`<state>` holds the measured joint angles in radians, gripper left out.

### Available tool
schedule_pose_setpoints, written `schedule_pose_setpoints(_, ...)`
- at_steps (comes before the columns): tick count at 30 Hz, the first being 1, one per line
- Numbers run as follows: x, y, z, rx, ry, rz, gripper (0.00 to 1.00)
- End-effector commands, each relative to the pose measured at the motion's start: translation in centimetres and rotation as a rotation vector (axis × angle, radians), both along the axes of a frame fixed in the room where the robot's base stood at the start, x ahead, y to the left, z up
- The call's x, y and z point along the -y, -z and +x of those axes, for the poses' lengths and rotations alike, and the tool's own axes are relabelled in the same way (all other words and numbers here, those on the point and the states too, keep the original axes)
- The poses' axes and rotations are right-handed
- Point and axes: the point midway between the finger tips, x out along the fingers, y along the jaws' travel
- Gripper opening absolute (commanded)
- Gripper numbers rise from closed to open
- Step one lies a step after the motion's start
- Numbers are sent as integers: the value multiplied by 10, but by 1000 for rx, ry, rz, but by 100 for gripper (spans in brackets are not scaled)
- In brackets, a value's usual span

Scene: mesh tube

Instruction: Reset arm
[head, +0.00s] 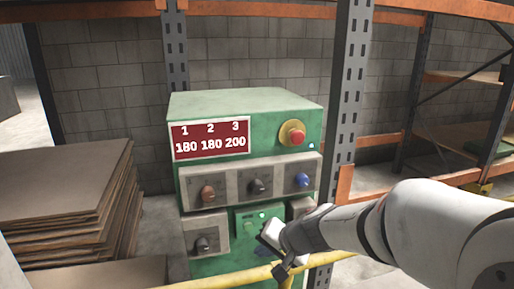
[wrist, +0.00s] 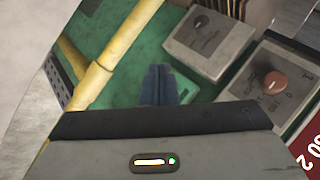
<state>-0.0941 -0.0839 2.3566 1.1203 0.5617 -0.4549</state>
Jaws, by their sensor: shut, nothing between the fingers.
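My arm reaches in from the right in the head view. My gripper (head: 284,268) is in front of the lower part of a green control box (head: 240,101). In the wrist view my gripper (wrist: 159,76) is shut and empty, with its fingers together over the green panel face. A grey switch plate with a dark knob (wrist: 201,23) is just beyond the fingers. A grey plate with an orange-brown knob (wrist: 274,82) is to the right. I cannot tell whether the fingertips touch the panel.
A yellow rail (head: 222,278) runs across in front of the box, close to my arm; it also shows in the wrist view (wrist: 99,75). A red emergency button (head: 292,134) is on the box. Stacked brown sheets (head: 65,180) stand left. A rack post (head: 348,90) stands right.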

Motion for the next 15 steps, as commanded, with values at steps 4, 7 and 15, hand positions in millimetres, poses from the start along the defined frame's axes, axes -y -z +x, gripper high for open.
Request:
schedule_pose_setpoints(4, 23, -33, -50, -25, -130, -147, 0)
schedule_pose_setpoints(7, 46, -45, -82, -59, -195, -270, 0)
schedule_pose_setpoints(15, 115, -67, -144, -152, -256, -589, 0)
